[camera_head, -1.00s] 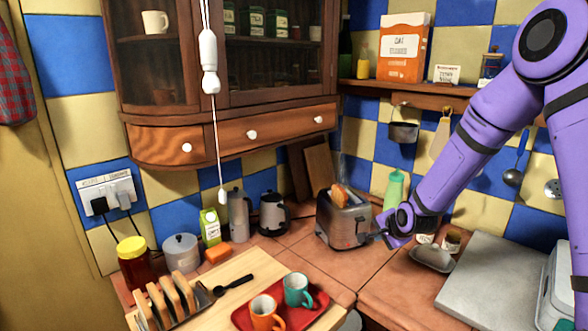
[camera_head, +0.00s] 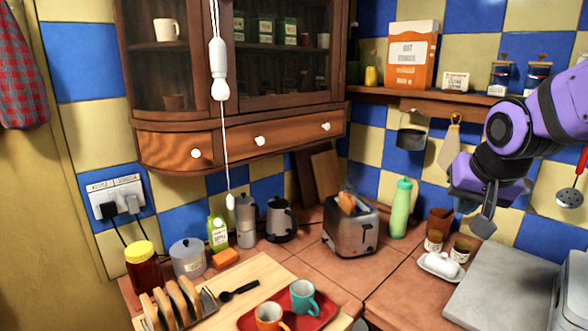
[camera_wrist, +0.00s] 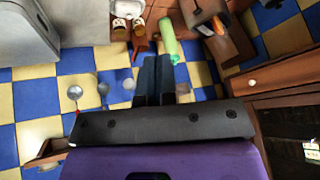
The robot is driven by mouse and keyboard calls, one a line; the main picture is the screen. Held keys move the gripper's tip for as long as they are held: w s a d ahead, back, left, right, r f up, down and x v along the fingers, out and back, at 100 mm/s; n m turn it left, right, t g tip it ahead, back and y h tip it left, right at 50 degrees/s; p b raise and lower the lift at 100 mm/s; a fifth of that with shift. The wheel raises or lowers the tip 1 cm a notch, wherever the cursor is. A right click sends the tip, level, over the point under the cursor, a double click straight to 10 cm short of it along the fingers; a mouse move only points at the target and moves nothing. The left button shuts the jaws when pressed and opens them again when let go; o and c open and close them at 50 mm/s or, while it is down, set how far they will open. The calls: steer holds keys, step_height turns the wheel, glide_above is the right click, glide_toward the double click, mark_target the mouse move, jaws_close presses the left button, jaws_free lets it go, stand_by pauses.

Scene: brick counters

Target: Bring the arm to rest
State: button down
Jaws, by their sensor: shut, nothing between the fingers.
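My purple arm (camera_head: 555,115) reaches in from the right edge of the head view. My gripper (camera_head: 483,224) is folded down in front of the tiled wall, below the shelf and above the right counter. It is clear of the toaster (camera_head: 350,232), which stands to its left with bread (camera_head: 347,203) sticking out of the top. In the wrist view the two dark fingers of my gripper (camera_wrist: 157,62) lie side by side, shut with nothing between them. The toaster shows at the top right there, beyond the green bottle (camera_wrist: 169,40).
A shelf (camera_head: 470,94) with hanging utensils is close to my arm. A red tray (camera_head: 325,308) with two mugs lies at the front. The counter before the toaster is clear.

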steer(key=s+r+n, duration=0.2)
steer(key=s, duration=0.6)
steer(key=s+r+n+g, duration=0.1)
steer(key=s, duration=0.7)
steer(key=shift+s+d+r+n, duration=0.25)
steer(key=shift+d+r+n, duration=0.05)
steer(key=shift+r+n, duration=0.1)
